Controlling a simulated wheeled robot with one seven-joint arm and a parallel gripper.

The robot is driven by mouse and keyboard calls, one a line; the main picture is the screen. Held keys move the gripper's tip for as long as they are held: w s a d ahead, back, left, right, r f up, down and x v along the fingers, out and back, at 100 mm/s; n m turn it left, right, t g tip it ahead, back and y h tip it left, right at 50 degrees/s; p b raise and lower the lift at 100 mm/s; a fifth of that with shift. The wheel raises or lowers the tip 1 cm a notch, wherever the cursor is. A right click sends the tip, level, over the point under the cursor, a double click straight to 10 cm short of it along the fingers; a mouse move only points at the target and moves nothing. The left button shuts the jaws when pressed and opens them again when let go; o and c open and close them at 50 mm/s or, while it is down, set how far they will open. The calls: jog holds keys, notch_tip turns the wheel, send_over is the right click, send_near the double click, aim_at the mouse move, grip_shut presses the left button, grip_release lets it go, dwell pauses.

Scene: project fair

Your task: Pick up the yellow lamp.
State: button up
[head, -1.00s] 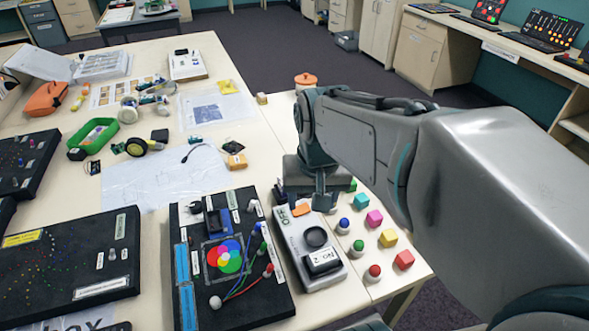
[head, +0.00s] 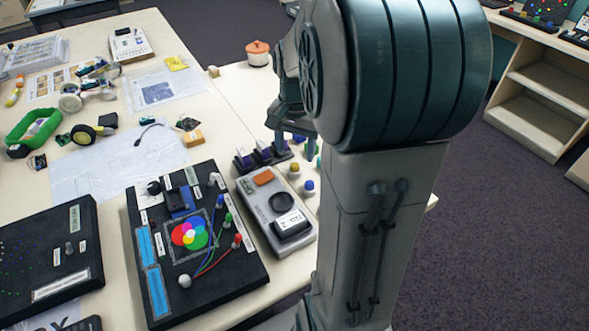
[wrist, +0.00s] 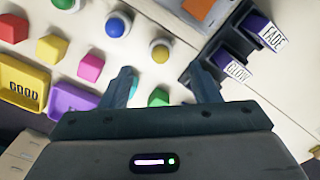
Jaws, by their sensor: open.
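The yellow lamp is a small yellow dome on a round white base. My gripper (wrist: 162,82) is open, with no object held. In the head view my gripper (head: 289,136) is over the table behind the lamps, partly hidden by my arm.
A pink cube (wrist: 90,67), yellow cube (wrist: 52,48) and green cube (wrist: 158,97) lie near the fingers. Labelled dark switches (wrist: 228,66) stand to the right. A yellow tray (wrist: 24,83) is at left. The grey box (head: 277,212) sits close to the lamps.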

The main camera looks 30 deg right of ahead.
aim_at(295, 164)
notch_tip(295, 164, down, 6)
jog(key=shift+a+r, duration=0.1)
dwell(0.4)
jog(key=c, duration=1.1)
